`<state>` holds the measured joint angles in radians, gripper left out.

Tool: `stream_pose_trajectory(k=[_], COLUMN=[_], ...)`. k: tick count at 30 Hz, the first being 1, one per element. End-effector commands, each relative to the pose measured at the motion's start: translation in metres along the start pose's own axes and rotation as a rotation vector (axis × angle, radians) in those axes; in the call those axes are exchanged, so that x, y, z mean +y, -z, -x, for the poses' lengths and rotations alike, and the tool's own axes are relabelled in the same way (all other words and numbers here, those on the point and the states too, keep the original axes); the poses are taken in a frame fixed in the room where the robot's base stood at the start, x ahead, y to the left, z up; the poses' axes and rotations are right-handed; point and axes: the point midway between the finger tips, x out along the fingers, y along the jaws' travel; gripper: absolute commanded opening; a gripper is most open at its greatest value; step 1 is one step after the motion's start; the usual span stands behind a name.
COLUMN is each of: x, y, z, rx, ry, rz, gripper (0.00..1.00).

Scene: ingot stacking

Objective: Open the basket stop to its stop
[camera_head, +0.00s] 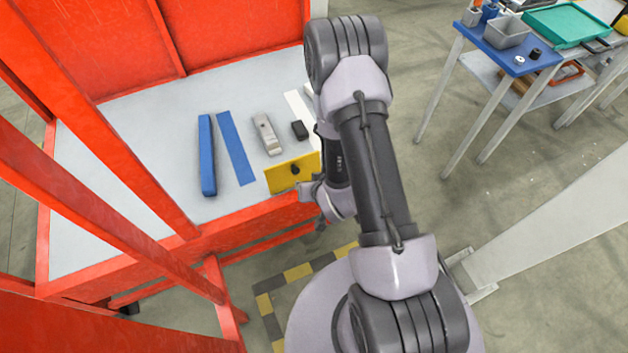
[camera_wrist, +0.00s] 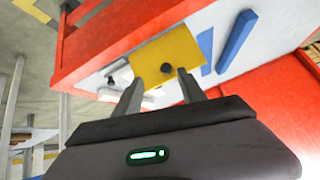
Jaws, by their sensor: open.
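The basket stop looks to be the yellow plate (camera_head: 278,180) with a black knob (camera_head: 295,170), standing at the front edge of the grey work surface. In the wrist view the yellow plate (camera_wrist: 185,48) fills the space ahead of my gripper (camera_wrist: 159,77). Its knob (camera_wrist: 166,68) shows between the two fingertips, but I cannot tell whether they touch it. The fingers are apart with nothing clearly held. In the head view my gripper (camera_head: 308,192) is mostly hidden behind my arm, beside the plate's right end.
On the grey surface (camera_head: 100,140) lie a blue bar (camera_head: 207,155), a blue strip (camera_head: 237,148), a grey metal ingot (camera_head: 267,134) and a small black block (camera_head: 299,130). Red frame posts (camera_head: 95,120) stand at left. A side table (camera_head: 505,50) stands at upper right.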

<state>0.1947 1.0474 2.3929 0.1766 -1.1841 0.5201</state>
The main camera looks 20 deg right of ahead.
Motion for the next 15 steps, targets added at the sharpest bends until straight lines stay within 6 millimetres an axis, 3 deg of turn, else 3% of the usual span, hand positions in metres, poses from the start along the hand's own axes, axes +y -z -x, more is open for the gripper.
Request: stream_pose_trajectory(k=[1,6,15], x=[0.000,0.000,0.001], y=[0.002,0.001,-0.001], z=[0.017,0.047,0.055], rx=[-0.001,0.000,0.000], ry=[0.000,0.000,0.000], rz=[-0.001,0.000,0.000], gripper=[0.48,0.48,0.48])
